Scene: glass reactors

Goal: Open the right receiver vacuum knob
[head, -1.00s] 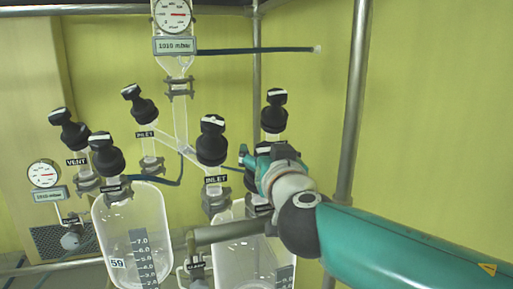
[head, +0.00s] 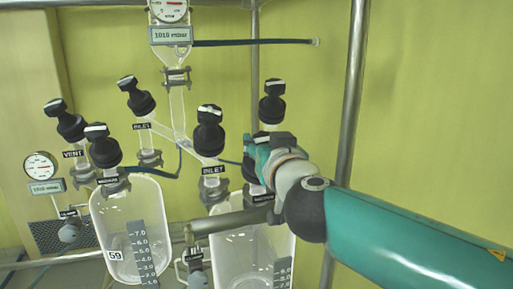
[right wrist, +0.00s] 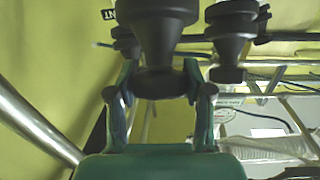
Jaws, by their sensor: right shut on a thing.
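The right receiver vacuum knob is a black knob on the right glass vessel (head: 232,250). In the head view my right gripper (head: 254,160) covers most of it. In the right wrist view the black knob (right wrist: 157,82) sits between the two teal fingers of my right gripper (right wrist: 157,92), one on each side. The gripper is shut on it. The inlet knob (head: 208,132) of the same vessel stands just left of the gripper, black with a white bar on top. My left gripper is not in view.
Another black knob (head: 272,103) stands close behind the gripper. The left vessel (head: 110,215) has its own black knobs above it. A steel post (head: 350,105) rises behind my right arm. A gauge with a 1010 mbar display (head: 171,35) hangs above. Bare yellow wall fills the right side.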

